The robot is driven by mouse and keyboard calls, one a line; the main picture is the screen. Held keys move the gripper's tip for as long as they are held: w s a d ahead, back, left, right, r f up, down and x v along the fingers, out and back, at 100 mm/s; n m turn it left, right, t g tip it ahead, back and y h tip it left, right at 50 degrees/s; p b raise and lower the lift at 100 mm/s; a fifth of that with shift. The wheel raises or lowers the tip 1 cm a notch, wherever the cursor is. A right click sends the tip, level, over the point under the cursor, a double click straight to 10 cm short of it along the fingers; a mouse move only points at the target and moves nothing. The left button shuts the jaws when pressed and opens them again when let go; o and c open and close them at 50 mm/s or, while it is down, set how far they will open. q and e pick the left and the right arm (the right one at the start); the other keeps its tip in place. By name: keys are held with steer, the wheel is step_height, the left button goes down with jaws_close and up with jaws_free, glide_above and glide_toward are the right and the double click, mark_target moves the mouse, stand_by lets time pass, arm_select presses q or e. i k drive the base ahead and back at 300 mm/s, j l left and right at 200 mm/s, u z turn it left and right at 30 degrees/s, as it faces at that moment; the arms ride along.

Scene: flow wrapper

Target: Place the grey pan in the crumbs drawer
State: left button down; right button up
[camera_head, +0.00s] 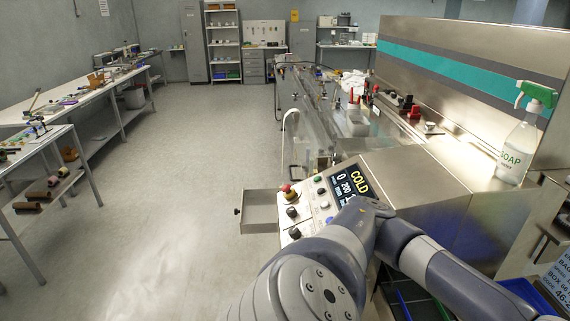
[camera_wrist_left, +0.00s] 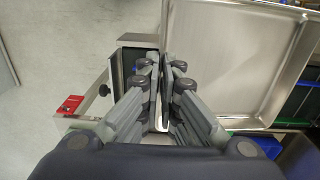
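The grey pan (camera_wrist_left: 235,60), a shallow metal tray with a raised rim, fills the upper right of the left wrist view. My left gripper (camera_wrist_left: 165,68) is closed around the pan's left wall, with one finger outside and one inside; the fingers hide part of that wall. In the head view an open, empty-looking metal drawer (camera_head: 262,212) sticks out left of the machine's control panel. The left wrist view shows a metal box with a dark inside (camera_wrist_left: 128,60) left of the fingers; I cannot tell whether it is that drawer. My right gripper is not in view.
The control panel (camera_head: 325,205) with knobs and a display stands beside the drawer. A soap spray bottle (camera_head: 520,145) stands on the machine at right. Blue and green items lie below the pan. Open floor (camera_head: 185,190) lies left of the drawer; workbenches line the left.

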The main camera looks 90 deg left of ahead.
mark_target(266, 213)
steer(key=k+u, duration=0.35)
steer(key=k+j+u, duration=0.1)
steer(key=u, duration=2)
steer(key=i+j+u, duration=0.7)
steer(key=u, duration=0.2)
steer(key=i+z, duration=0.85)
steer(key=i+j+z, duration=0.2)
steer(key=z, duration=0.25)
steer(key=i+z, duration=0.1)
steer(key=z, duration=0.75)
steer(key=i+j+z, duration=0.1)
steer(key=z, duration=0.35)
